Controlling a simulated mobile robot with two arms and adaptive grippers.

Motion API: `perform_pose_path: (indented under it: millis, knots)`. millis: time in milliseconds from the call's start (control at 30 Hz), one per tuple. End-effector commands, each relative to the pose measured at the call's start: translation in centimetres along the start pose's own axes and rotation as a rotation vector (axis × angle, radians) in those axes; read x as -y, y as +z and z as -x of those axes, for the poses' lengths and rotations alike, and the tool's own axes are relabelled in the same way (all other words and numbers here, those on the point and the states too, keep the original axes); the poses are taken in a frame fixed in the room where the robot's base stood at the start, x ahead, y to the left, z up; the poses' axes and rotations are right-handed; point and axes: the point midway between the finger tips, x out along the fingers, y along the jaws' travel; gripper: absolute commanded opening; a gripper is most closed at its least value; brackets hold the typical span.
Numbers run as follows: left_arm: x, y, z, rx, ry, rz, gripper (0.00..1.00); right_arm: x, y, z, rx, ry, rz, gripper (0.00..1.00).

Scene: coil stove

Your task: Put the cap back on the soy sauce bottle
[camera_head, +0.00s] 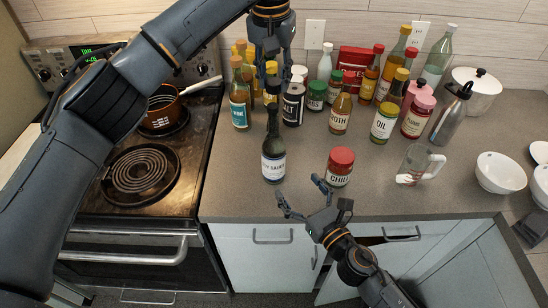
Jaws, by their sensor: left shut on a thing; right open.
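The soy sauce bottle (273,150) stands upright near the counter's front edge, dark with a white and blue label. My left gripper (270,78) comes down from above, shut on what looks like the dark cap (272,87). The cap lines up with the top of the bottle's neck. I cannot tell whether it touches or sits on the neck, since both are dark and the fingers cover part of it. My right gripper (301,195) is open and empty, low in front of the counter edge, to the right of the bottle and before the chili jar.
The red-capped chili jar (340,172) stands right of the bottle. Several bottles and jars, including salt (293,106) and oil (384,124), crowd behind. A glass mug (415,165) and white bowl (499,173) are at right. The stove (145,175) with a pan is at left.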

Motion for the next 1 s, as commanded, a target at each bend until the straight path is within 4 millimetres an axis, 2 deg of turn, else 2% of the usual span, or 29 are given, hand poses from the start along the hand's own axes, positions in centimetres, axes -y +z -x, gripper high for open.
perform_pose_path:
  millis: [167,267,700,833,1000]
  knots:
    - [0.0,0.0,0.0,0.000,0.000,0.000,0.20,0.0,0.0,-0.3,0.001,-0.002,-0.004,0.87]
    - [0.0,0.0,0.0,0.000,0.000,0.000,0.20,0.0,0.1,-1.3,0.003,-0.002,-0.005,0.87]
    - [0.0,0.0,0.0,0.000,0.000,0.000,0.20,0.1,0.1,-9.2,0.002,-0.003,-0.005,0.87]
    - [0.0,0.0,0.0,0.000,0.000,0.000,0.20,0.1,0.0,-10.8,0.001,-0.004,-0.007,0.87]
    - [0.0,0.0,0.0,0.000,0.000,0.000,0.20,0.1,0.0,-11.9,0.000,-0.003,-0.006,0.87]
